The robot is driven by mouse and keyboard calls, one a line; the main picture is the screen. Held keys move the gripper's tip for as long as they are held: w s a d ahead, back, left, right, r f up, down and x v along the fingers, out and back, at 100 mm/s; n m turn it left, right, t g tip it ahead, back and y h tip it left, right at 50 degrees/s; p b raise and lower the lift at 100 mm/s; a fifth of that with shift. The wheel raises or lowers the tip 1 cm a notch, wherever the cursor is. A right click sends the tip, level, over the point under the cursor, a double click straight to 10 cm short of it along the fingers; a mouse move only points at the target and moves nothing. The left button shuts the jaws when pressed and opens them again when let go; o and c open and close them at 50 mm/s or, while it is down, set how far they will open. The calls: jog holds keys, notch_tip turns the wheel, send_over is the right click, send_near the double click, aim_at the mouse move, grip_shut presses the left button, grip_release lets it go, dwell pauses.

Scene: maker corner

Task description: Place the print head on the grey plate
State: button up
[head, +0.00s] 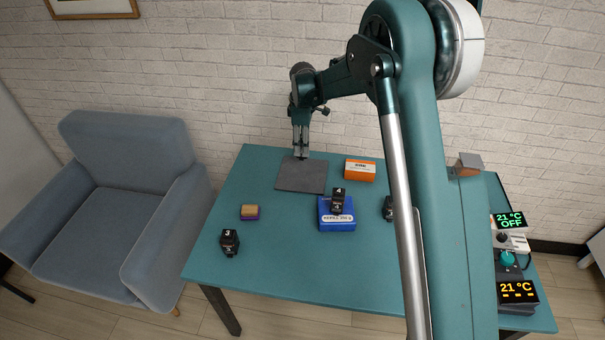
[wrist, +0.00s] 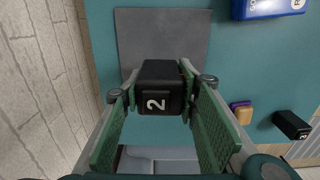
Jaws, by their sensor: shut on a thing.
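My gripper (head: 301,155) is shut on a black print head (wrist: 160,88) marked 2, which shows between the green finger pads in the wrist view. In the head view the gripper points down at the back edge of the grey plate (head: 303,178), and the held print head is hard to make out there. The flat, square grey plate also shows beyond the print head in the wrist view (wrist: 162,38). No other thing is seen on the plate. I cannot tell whether the print head touches it.
A print head marked 4 (head: 338,198) sits on a blue box (head: 337,224). Another marked 3 (head: 229,242) stands front left, near a yellow-purple block (head: 250,212). A dark one (head: 387,208) is beside my arm. An orange-white box (head: 360,170) lies right of the plate.

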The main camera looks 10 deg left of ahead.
jog(key=shift+f+b, duration=0.4)
jog(key=shift+f, duration=2.75)
jog(key=shift+f, duration=1.85)
jog(key=shift+f+b, duration=0.15)
jog(key=shift+b, duration=0.2)
jog(key=o, duration=1)
notch_tip(320, 180, up, 12)
jog(key=shift+r+p, duration=0.15)
jog(key=shift+p, duration=0.65)
